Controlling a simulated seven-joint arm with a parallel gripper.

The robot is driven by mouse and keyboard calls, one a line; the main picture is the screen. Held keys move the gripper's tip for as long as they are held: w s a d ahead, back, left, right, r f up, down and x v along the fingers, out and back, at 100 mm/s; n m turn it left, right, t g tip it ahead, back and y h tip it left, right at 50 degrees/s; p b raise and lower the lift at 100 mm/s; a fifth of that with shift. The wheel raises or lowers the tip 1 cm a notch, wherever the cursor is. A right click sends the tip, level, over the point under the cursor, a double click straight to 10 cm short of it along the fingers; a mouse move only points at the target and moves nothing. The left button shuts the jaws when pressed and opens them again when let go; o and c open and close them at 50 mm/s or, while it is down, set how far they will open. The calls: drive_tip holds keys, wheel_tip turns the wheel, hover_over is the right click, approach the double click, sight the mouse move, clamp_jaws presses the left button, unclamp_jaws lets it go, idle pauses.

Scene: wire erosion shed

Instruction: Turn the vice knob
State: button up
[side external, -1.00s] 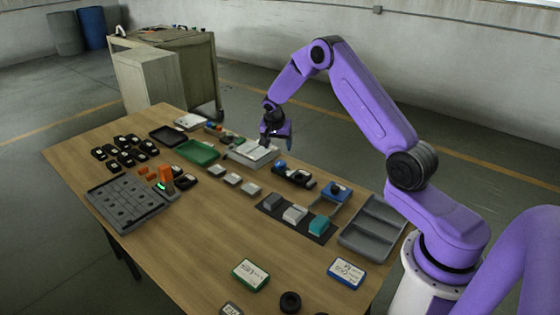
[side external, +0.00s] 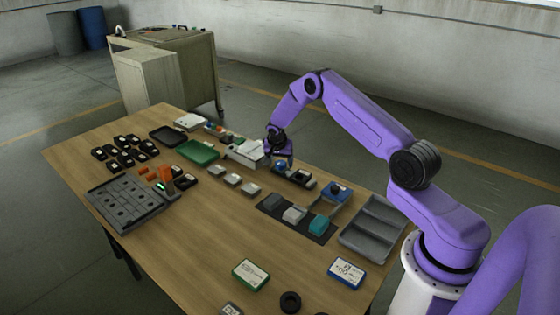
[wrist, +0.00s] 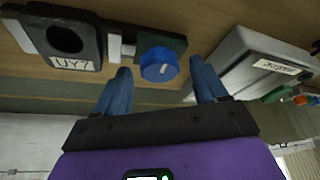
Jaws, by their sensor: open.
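The vice knob is a round blue knob with a white mark (wrist: 158,66), on a dark grey-green block in the wrist view. In the side view it shows as a small blue spot (side external: 281,166) just under my gripper (side external: 279,160). In the wrist view my gripper (wrist: 161,75) is open, with one blue finger to either side of the knob. The knob appears between the fingertips, with a gap on both sides. I cannot tell whether the fingertips reach down level with it.
A dark block labelled UY7 (wrist: 77,42) with a round hole stands left of the knob. A pale box with a label (wrist: 240,65) stands close on the right. In the side view, a green tray (side external: 198,152) and a grey divided tray (side external: 374,229) are farther off.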

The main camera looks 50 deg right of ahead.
drive_tip(key=c, duration=1.1)
drive_tip(key=shift+o, duration=0.2)
drive_tip(key=shift+m, duration=0.3)
drive_tip(key=m+g, duration=0.1)
drive_tip(key=m, duration=0.1)
drive_tip(key=m+g, duration=0.1)
drive_tip(key=m, duration=0.1)
drive_tip(key=shift+w+a+m+h, duration=0.1)
drive_tip(key=shift+w+m+h, duration=0.05)
drive_tip(key=shift+m+h, duration=0.15)
drive_tip(key=m+g, duration=0.1)
drive_tip(key=m, duration=0.1)
drive_tip(key=m+g, duration=0.1)
drive_tip(key=m, duration=0.2)
drive_tip(key=shift+w, duration=0.15)
drive_tip(key=shift+m+y, duration=0.4)
drive_tip(key=shift+m, duration=0.1)
